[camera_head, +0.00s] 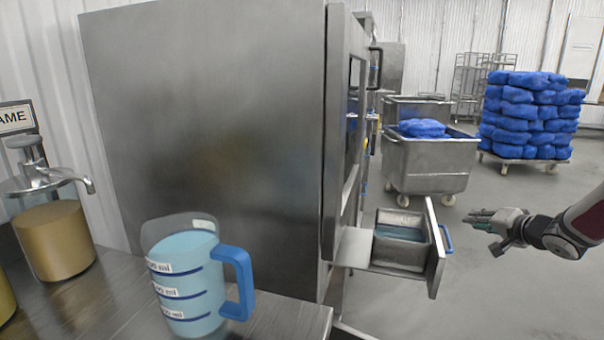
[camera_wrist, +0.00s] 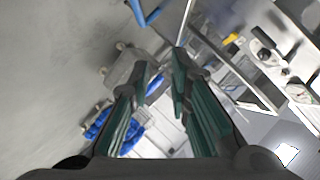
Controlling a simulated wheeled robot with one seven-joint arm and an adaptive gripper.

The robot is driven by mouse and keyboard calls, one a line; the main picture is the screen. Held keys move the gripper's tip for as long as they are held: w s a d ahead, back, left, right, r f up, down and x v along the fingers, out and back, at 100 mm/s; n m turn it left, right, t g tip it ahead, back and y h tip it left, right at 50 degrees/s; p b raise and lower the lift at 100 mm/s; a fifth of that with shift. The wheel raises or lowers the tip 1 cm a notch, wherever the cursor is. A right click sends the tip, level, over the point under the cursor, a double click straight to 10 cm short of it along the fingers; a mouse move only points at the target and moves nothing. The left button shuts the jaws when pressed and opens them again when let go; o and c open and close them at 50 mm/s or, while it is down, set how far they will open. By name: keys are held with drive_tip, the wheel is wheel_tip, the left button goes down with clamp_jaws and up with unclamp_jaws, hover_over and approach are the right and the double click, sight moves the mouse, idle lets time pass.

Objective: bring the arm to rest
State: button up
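My gripper (camera_head: 480,218) is at the right of the head view, in the air to the right of an open steel drawer. In the wrist view my gripper (camera_wrist: 168,62) shows its two green-lined fingers apart, with nothing between them. The drawer (camera_head: 437,255) is pulled out from the tall steel cabinet (camera_head: 205,130) and has a blue handle (camera_head: 447,238). A steel pan (camera_head: 400,262) sits in the drawer with a bluish content. My fingertips are apart from the handle.
A measuring jug (camera_head: 185,280) with a blue handle and a pump dispenser (camera_head: 55,235) stand on the steel table (camera_head: 110,305) at left. A steel cart (camera_head: 430,165) and a pallet of blue bags (camera_head: 530,115) stand behind. The floor around my gripper is clear.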

drive_tip(key=s+a+r+n+g+h, duration=0.1)
drive_tip(key=s+a+r+g+h, duration=0.2)
drive_tip(key=s+a+r, duration=0.4)
drive_tip(key=s+a+r+n+g+h, duration=0.1)
drive_tip(key=s+a+r+g+h, duration=0.15)
drive_tip(key=s+r, duration=0.45)
drive_tip(key=s+a+f+n+g+y, duration=0.15)
drive_tip(key=s+a, duration=0.45)
drive_tip(key=s, duration=0.6)
drive_tip(key=s+a+f+n+g+y, duration=0.1)
drive_tip(key=s+a+f+n+g, duration=0.2)
drive_tip(key=s+a, duration=0.65)
drive_tip(key=s+a+f+n+g+y, duration=0.1)
drive_tip(key=s+a+f+n+g, duration=0.15)
drive_tip(key=s, duration=1.25)
wheel_tip(320, 180, up, 19)
drive_tip(key=t+p, duration=0.3)
drive_tip(key=p, duration=1.3)
drive_tip(key=shift+a+p, duration=0.4)
drive_tip(key=shift+w+d+f, duration=0.1)
drive_tip(key=shift+w, duration=0.05)
